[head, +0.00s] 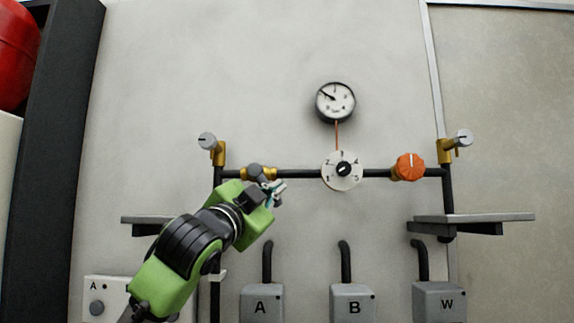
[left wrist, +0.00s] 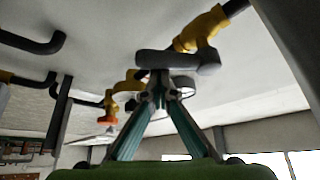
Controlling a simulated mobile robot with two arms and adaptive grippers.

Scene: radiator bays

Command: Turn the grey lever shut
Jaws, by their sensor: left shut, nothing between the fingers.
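The grey lever (head: 256,170) sits on a brass valve (head: 271,173) in the left part of the black pipe. In the left wrist view the lever (left wrist: 185,63) shows as a dark grey bar just past the fingertips, with the brass valve body (left wrist: 203,28) behind it. My left gripper (head: 279,190) is shut and empty, just below and right of the lever. In the left wrist view its fingertips (left wrist: 160,82) meet close to the lever; I cannot tell whether they touch it. My right gripper is in neither view.
A numbered dial (head: 343,170) and an orange knob (head: 410,167) sit further right on the pipe. A gauge (head: 335,102) hangs above. Shelves (head: 480,218) stick out at both sides. Grey boxes A (head: 261,303), B (head: 353,303) and W (head: 439,302) stand below.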

